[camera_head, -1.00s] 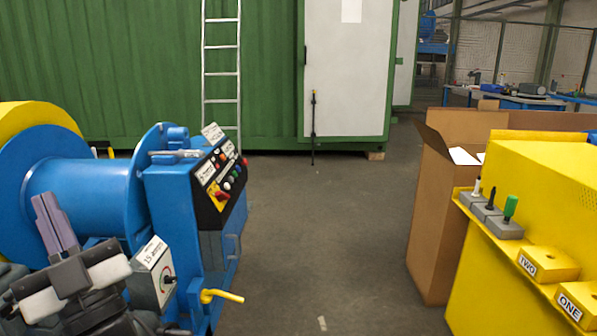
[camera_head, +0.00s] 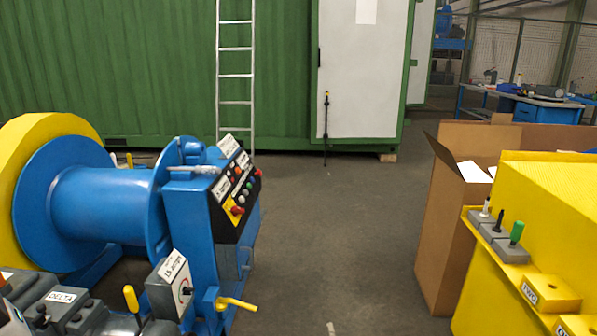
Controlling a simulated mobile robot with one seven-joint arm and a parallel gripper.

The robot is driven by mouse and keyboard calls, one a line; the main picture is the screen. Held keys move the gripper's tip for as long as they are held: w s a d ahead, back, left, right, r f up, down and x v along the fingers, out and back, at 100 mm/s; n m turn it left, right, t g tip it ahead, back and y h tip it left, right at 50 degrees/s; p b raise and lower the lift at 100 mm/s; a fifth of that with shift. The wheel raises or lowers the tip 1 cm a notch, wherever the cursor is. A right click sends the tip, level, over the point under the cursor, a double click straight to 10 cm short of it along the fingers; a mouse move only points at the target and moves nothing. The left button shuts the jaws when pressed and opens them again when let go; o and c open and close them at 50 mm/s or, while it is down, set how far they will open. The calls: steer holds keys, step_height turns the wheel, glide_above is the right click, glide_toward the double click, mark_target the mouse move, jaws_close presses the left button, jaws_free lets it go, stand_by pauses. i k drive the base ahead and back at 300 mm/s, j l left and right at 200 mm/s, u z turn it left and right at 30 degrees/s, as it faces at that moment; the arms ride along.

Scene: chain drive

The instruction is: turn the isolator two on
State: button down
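A yellow block labelled TWO (camera_head: 550,293) sits on the ledge of the yellow cabinet at the lower right. A second yellow block (camera_head: 580,324), labelled ONE a second ago, is partly cut off by the bottom edge. Behind them on the same ledge stand grey blocks (camera_head: 497,237) with a white, a black and a green handle (camera_head: 516,232). No part is plainly marked as an isolator, and I cannot tell any on or off state. My gripper is not in view.
A blue and yellow drum machine (camera_head: 110,205) with a button panel (camera_head: 235,190) stands left. Before it are a grey box with a knob (camera_head: 170,285) and a DELTA-labelled unit (camera_head: 62,300). A cardboard box (camera_head: 440,235) stands by the yellow cabinet (camera_head: 560,230). Clear floor (camera_head: 335,230) lies between.

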mark_target(236, 210)
steer(key=i, duration=1.25)
